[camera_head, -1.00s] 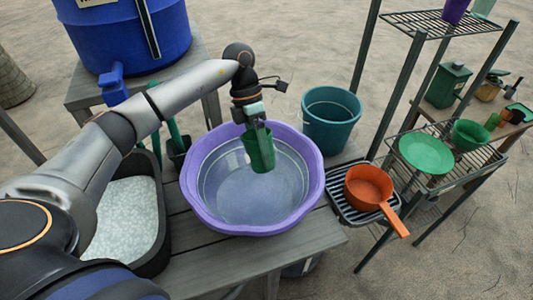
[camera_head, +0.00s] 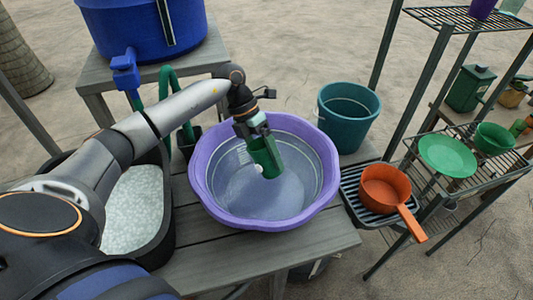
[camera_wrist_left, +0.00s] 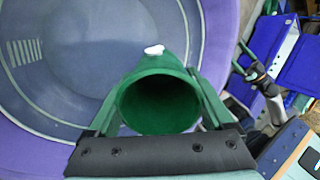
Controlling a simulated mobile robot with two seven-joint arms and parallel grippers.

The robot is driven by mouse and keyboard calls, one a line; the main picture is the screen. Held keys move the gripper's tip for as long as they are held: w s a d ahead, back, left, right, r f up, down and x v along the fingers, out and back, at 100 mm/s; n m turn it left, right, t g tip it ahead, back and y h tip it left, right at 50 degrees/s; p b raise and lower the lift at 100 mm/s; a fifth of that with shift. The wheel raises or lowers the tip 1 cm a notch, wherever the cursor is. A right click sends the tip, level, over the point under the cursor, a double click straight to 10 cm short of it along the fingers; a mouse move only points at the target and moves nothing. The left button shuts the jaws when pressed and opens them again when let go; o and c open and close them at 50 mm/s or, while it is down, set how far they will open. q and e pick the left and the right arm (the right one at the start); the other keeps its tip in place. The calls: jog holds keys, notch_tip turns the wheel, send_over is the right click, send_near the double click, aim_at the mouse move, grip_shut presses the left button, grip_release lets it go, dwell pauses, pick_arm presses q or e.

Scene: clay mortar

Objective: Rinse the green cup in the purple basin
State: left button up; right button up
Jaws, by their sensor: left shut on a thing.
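The purple basin (camera_head: 205,195) stands on the grey wooden table and seems to hold clear water. My left gripper (camera_head: 258,136) is shut on the green cup (camera_head: 266,158) and holds it over the inside of the basin, tilted. In the left wrist view the cup (camera_wrist_left: 160,103) sits between the two fingers with its open mouth facing the camera. A small white patch shows on the cup's side. I cannot tell whether the cup's lower end touches the water.
A teal bucket (camera_head: 347,118) stands behind the basin at right. An orange pan (camera_head: 384,190) lies on a dark rack (camera_head: 352,190) right of the basin. A black tub of white pellets (camera_head: 133,208) is at left. A blue barrel (camera_head: 140,35) stands behind. A metal shelf holds green dishes (camera_head: 447,155).

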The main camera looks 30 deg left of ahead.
pick_arm(q)
notch_tip(320, 180, down, 10)
jog(key=b, duration=0.7)
jog(key=shift+f, duration=0.15)
jog(key=shift+f+b, duration=0.5)
jog(key=shift+f, duration=0.25)
pick_arm(e)
notch_tip(320, 180, down, 7)
jog(key=w+a, duration=0.1)
jog(key=a, duration=0.2)
jog(key=shift+w+n+y, duration=0.15)
jog(key=shift+n+y, duration=0.15)
jog(key=shift+y, duration=0.1)
jog(key=shift+r, duration=0.1)
pick_arm(q)
jog(key=shift+f+b, duration=0.2)
jog(key=shift+b, duration=0.1)
pick_arm(e)
jog(key=shift+d, duration=0.2)
pick_arm(q)
jog(key=shift+f, duration=0.35)
pick_arm(e)
jog(key=shift+f, duration=0.4)
pick_arm(q)
jog(key=shift+r, duration=0.15)
pick_arm(e)
jog(key=shift+r, duration=0.15)
